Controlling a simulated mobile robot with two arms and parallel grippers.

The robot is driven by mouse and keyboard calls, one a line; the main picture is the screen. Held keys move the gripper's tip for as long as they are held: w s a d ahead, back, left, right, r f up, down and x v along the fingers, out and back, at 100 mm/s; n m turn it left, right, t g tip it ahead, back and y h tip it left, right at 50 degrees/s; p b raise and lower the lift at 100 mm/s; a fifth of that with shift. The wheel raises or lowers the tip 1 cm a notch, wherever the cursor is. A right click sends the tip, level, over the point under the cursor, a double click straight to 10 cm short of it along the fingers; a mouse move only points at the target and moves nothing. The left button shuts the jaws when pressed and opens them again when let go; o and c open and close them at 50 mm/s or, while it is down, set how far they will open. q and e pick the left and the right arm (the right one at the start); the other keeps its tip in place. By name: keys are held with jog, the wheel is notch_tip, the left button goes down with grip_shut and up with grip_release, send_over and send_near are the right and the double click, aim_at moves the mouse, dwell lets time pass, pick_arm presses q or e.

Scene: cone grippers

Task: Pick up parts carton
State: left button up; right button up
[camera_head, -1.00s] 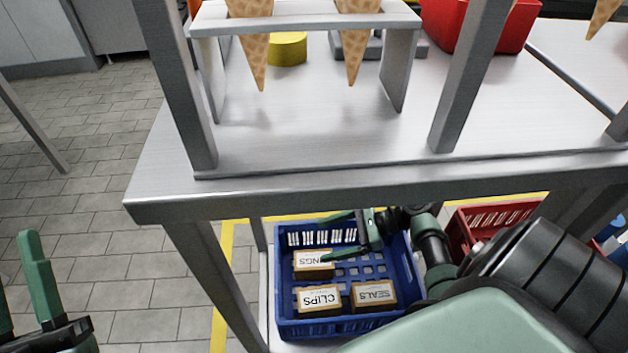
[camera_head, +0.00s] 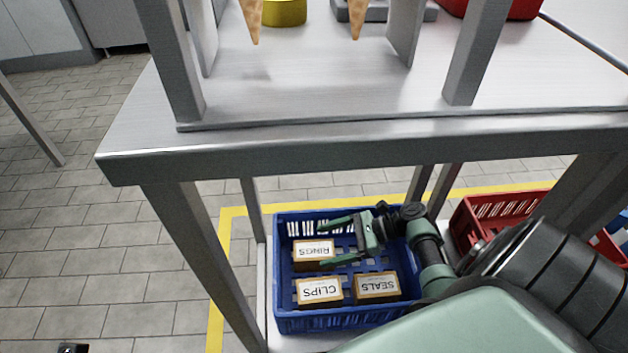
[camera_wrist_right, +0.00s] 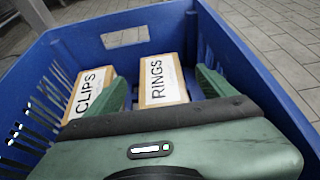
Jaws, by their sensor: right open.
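Several small parts cartons sit in a blue crate (camera_head: 330,322) on the low shelf under the table. They are the RINGS carton (camera_head: 313,253), the CLIPS carton (camera_head: 320,292) and the SEALS carton (camera_head: 377,287). My right gripper (camera_head: 325,244) is open over the crate, its fingers pointing left toward the RINGS carton. In the right wrist view the RINGS carton (camera_wrist_right: 161,80) lies ahead between the open fingers, and the CLIPS carton (camera_wrist_right: 89,92) is to the left. I cannot tell whether a finger touches a carton. Only a scrap of my left arm may show at the bottom left edge.
The metal table (camera_head: 300,160) stands above the crate, with its leg (camera_head: 205,265) close on the left. A red crate (camera_head: 500,206) is to the right. On the tabletop are a cone rack and a yellow round object (camera_head: 285,12).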

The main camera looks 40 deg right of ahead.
aim_at(307, 250)
jog(key=b+x, duration=0.2)
jog(key=x, duration=0.4)
jog(key=shift+w+a+f+b, duration=0.15)
jog(key=shift+a+f+b, duration=0.05)
jog(key=shift+a+b, duration=0.15)
jog(key=shift+w+a, duration=0.15)
jog(key=shift+w, duration=0.05)
jog(key=c, duration=1.7)
